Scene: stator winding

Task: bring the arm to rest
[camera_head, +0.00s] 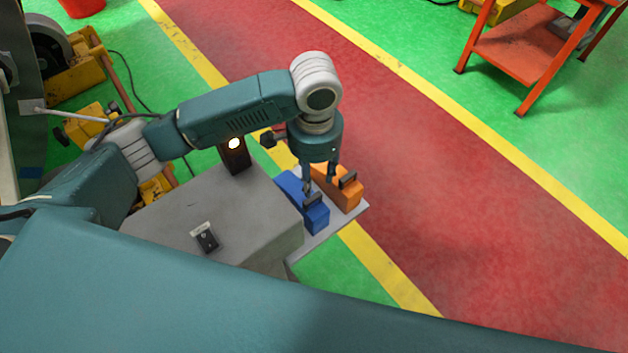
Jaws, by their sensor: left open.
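My left arm comes in from the left, bends at its elbow and points its gripper (319,177) down. The gripper is open, with its fingers over the blue block (308,208) and the orange block (341,190). Both blocks have a dark handle on top and stand side by side on a light grey plate (347,218). The fingers overlap the blocks in the picture, and I cannot tell whether they touch. My right gripper is not in view.
A grey box (217,207) stands left of the plate, with a small switch (205,237) and a dark post with a lit lamp (235,152). Yellow machinery (88,125) is at the left. An orange stand (527,47) is at the upper right. The red floor lane (450,200) is clear.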

